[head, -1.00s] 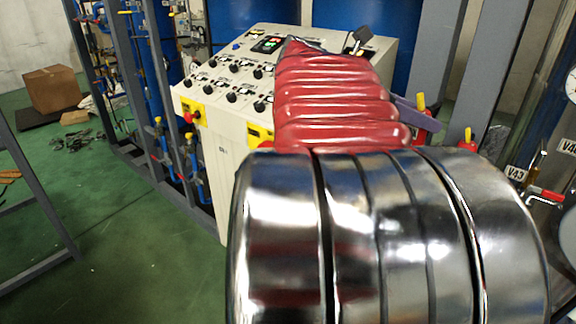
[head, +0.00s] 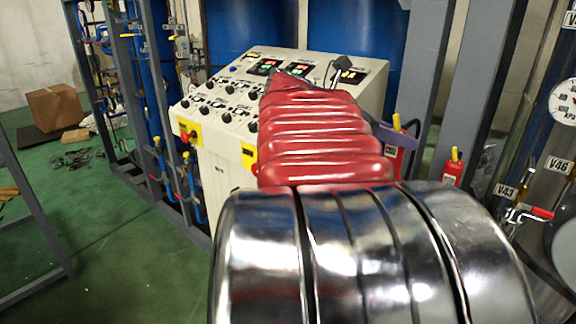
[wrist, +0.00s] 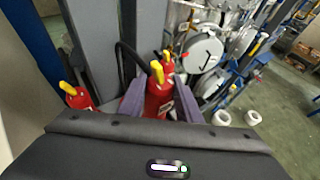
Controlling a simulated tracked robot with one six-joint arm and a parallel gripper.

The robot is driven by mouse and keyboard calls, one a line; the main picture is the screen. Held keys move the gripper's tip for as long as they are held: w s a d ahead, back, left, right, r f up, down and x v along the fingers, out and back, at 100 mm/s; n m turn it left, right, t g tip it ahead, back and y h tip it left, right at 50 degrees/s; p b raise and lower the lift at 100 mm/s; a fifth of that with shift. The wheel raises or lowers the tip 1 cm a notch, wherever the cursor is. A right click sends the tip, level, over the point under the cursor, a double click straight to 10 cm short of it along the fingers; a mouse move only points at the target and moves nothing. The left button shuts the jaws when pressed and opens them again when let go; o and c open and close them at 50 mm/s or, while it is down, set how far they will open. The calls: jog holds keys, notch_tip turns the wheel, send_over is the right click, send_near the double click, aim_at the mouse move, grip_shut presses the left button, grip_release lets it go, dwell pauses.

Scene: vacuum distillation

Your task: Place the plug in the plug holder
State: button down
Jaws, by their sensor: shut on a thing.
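My gripper (wrist: 158,100) shows in the wrist view as two purple fingers beyond the dark wrist housing. In the head view my red and chrome arm hides most of the gripper; a bit of purple shows at the arm's right edge, in front of the right end of the console. I cannot identify the plug or the plug holder in either view.
A beige control console (head: 215,160) with several black knobs stands ahead, partly behind my arm. A small black object (head: 342,62) rises from its top. A fire extinguisher (head: 453,170) and grey posts (head: 480,80) stand to the right.

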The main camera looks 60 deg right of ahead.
aim_at(386, 150)
jog(key=shift+f, duration=1.85)
jog(key=shift+f, duration=2)
jog(key=c, duration=1.3)
grip_release()
jog(key=shift+w+a+r, duration=0.3)
jog(key=v, duration=1.1)
